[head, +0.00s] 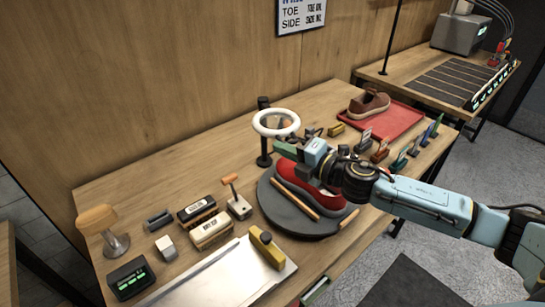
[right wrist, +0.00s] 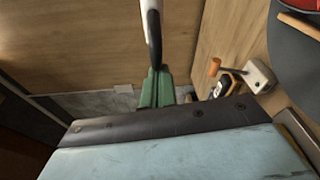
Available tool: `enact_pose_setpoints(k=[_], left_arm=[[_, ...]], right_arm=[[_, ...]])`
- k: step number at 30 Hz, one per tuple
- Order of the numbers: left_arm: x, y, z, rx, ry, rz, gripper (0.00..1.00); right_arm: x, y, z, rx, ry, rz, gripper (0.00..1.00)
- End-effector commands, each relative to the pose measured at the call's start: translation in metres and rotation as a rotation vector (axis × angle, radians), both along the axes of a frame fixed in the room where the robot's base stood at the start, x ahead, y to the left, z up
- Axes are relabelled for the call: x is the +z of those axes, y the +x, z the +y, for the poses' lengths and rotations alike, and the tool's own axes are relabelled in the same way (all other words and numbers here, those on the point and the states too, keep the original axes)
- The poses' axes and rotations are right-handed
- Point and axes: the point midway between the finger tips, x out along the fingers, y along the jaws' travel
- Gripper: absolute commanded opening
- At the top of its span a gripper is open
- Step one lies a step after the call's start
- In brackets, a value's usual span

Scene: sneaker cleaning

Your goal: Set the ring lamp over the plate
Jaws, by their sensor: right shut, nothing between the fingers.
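The ring lamp (head: 257,125) is a white ring on a black post at the back of the bench. Its ring is tilted and hangs behind the rear edge of the dark round plate (head: 277,213). A red sneaker (head: 290,181) lies on the plate, partly hidden by my right arm. My right gripper (head: 287,150) is shut and empty, just below and to the right of the ring. In the right wrist view, part of the white ring and its black arm (right wrist: 154,45) show just beyond the green fingertips (right wrist: 155,88); I cannot tell whether they touch. My left gripper is out of view.
A red tray (head: 405,118) with a brown shoe stands at the back right. Brushes (head: 212,230), an orange-handled tool (head: 237,200) and a metal tray (head: 225,282) are at the left. A wooden stick (head: 296,199) lies on the plate. Small tools line the right edge.

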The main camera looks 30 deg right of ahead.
Motion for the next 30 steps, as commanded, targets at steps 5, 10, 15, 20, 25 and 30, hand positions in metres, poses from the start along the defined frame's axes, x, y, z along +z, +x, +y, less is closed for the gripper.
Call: enact_pose_setpoints(k=[5,10,15,20,25,30], left_arm=[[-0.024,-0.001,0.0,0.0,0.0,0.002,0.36],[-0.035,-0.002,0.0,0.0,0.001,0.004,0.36],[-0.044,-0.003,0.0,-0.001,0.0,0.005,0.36],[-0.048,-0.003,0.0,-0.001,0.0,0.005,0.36],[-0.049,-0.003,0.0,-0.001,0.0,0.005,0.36],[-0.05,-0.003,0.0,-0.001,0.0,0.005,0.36]], right_arm=[[-0.005,-0.003,-0.034,0.128,-0.004,0.001,0.0],[-0.004,-0.004,-0.058,0.146,-0.001,0.001,0.0],[-0.002,-0.003,-0.078,0.145,0.001,0.001,0.0],[-0.001,-0.001,-0.09,0.145,0.0,0.0,0.0],[0.0,0.002,-0.098,0.14,-0.001,-0.001,0.0],[0.002,0.002,-0.103,0.132,-0.001,-0.003,0.0]])
